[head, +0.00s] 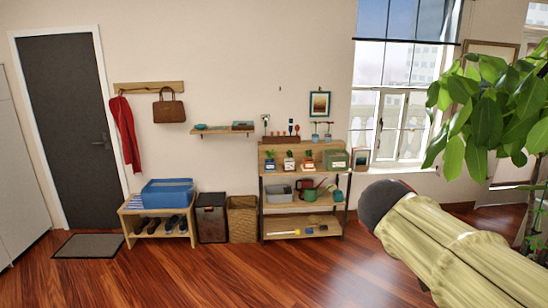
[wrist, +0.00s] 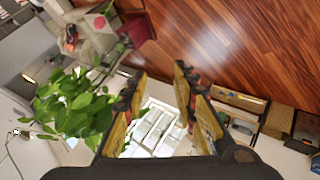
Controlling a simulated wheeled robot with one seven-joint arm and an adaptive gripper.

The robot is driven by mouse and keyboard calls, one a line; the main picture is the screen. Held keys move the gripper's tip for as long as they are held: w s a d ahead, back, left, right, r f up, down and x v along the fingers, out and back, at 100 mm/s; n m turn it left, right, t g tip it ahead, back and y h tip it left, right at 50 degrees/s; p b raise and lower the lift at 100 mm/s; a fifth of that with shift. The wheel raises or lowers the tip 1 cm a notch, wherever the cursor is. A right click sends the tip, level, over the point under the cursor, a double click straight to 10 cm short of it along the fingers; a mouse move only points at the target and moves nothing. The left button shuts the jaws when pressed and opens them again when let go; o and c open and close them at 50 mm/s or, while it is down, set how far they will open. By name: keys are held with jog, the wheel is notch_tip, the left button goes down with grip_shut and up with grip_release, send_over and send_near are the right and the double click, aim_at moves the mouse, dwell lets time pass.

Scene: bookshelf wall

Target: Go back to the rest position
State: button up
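My gripper (wrist: 160,72) shows in the wrist view with its two yellow and black fingers spread apart. Nothing is between them except the view of the floor and the bright window behind. In the head view a pale yellow link of my arm with a dark rounded end reaches in from the lower right. My gripper itself is not seen in the head view.
A leafy plant (head: 490,110) stands at the right, near my arm; it also shows in the wrist view (wrist: 75,105). A wooden shelf unit (head: 303,209), a bench (head: 135,222) and baskets (head: 242,218) line the wall. The wooden floor (head: 220,275) in front is clear.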

jog(key=s+a+f+y+b, duration=0.2)
jog(key=s+a+f+y, duration=0.2)
jog(key=s+f, duration=0.5)
jog(key=s+a+f+y+b, duration=0.1)
jog(key=s+a+f+y, duration=0.2)
jog(key=s+a+f, duration=0.5)
jog(key=shift+s+a+f+n+y+b, duration=0.3)
jog(key=shift+s+a+f+y+b, duration=0.15)
jog(key=shift+f, duration=0.35)
jog(key=shift+d, duration=0.15)
